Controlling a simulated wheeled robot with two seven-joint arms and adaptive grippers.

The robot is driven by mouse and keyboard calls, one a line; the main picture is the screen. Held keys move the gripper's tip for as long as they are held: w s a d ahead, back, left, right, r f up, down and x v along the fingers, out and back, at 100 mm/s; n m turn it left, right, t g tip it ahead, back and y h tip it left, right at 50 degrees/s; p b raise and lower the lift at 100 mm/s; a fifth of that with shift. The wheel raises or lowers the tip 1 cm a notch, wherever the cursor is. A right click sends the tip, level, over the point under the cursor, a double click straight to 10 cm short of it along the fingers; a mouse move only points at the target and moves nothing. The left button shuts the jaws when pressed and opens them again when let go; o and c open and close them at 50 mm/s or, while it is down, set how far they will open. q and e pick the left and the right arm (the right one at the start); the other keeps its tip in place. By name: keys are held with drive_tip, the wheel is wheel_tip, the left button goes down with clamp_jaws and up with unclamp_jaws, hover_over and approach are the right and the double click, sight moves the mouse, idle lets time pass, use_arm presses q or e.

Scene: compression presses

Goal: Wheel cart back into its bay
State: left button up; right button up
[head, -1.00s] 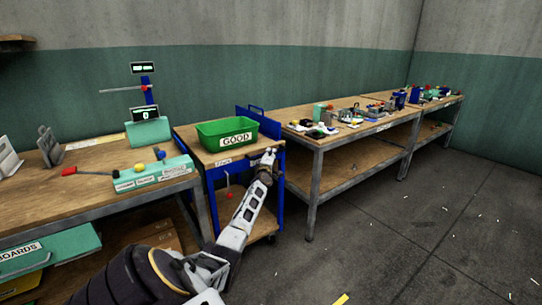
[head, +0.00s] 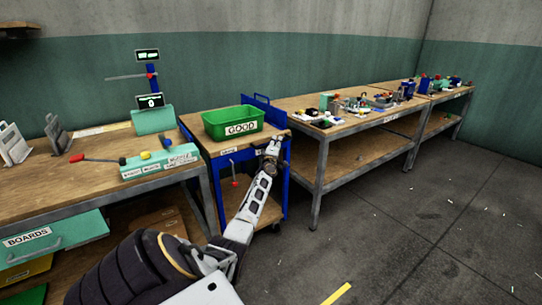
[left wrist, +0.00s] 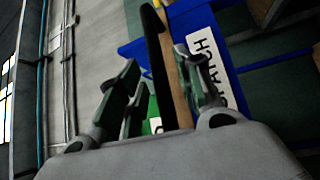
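The blue cart (head: 282,183) with a wooden top stands between the left workbench and the benches on the right. A green bin (head: 215,125) labelled GOOD sits on its top, and a blue panel rises behind. My left gripper (head: 272,144) is at the cart top's near right corner. In the left wrist view its fingers (left wrist: 160,75) are spread apart, with the cart's dark and wooden edge (left wrist: 179,105) showing between them. A gap shows beside the left finger; whether the right finger touches the edge is unclear. My right gripper is not in view.
The left workbench (head: 60,190) stands close against the cart's left side. A bench (head: 375,124) with many small parts is to its right, its leg a short gap away. Open grey floor (head: 420,230) lies at the lower right, with a yellow floor mark (head: 337,294).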

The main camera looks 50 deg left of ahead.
use_arm(q)
drive_tip(key=v, duration=1)
drive_tip(key=shift+s, duration=0.45)
idle(0.3)
idle(0.5)
